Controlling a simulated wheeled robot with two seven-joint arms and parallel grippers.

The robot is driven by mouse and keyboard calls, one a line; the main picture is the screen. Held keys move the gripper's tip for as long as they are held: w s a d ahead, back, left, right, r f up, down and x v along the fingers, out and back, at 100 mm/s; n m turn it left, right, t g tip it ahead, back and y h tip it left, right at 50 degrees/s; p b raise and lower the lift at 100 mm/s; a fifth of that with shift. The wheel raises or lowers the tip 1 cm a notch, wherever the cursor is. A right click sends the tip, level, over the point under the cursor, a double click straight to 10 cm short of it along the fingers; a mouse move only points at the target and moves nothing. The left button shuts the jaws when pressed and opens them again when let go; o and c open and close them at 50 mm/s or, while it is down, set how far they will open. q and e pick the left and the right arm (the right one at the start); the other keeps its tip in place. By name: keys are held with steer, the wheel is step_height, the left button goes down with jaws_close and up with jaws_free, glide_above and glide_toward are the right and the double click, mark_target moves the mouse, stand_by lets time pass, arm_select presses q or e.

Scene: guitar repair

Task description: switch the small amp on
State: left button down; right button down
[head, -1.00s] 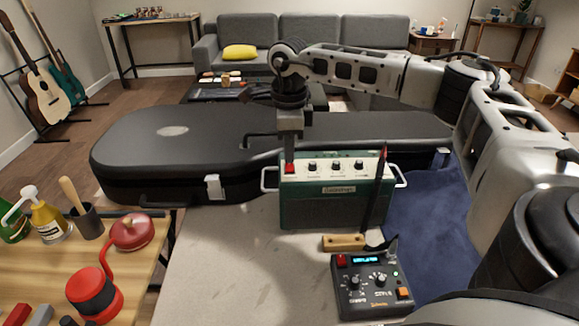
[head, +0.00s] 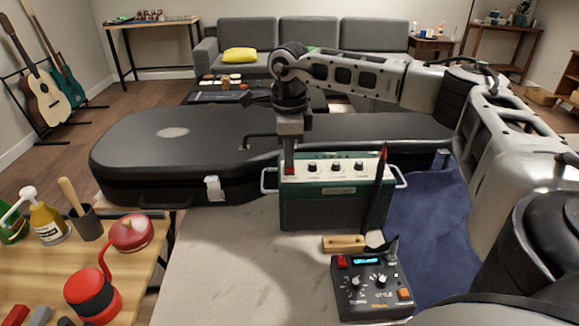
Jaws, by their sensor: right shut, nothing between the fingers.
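The small amp (head: 325,208) is a green box with a light top panel, several dark knobs and handles at both ends. It stands upright on the grey table. A red switch (head: 289,170) sits at the left end of its panel. My right gripper (head: 289,160) points straight down, shut and empty, with its tips at the red switch and covering part of it. I cannot tell whether the tips touch the switch or which way it is set. My left gripper is not in view.
A black guitar case (head: 150,150) lies behind the amp. A dark pedal (head: 370,290) with knobs and a lit display stands in front, near a wooden-handled brush (head: 345,243). A dark red-tipped tool (head: 380,195) stands at the amp's right. Blue cloth (head: 425,215) lies right; bare tabletop lies left.

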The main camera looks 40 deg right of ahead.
steer(key=shift+r+p, duration=0.5)
steer(key=shift+p, duration=0.2)
steer(key=shift+r+p, duration=0.6)
steer(key=shift+r, duration=0.2)
steer(key=shift+r+p, duration=0.6)
steer(key=shift+r, duration=0.1)
step_height(320, 180, up, 3)
steer(key=shift+f+p, duration=0.2)
steer(key=shift+p, duration=0.95)
steer(key=shift+r, duration=0.1)
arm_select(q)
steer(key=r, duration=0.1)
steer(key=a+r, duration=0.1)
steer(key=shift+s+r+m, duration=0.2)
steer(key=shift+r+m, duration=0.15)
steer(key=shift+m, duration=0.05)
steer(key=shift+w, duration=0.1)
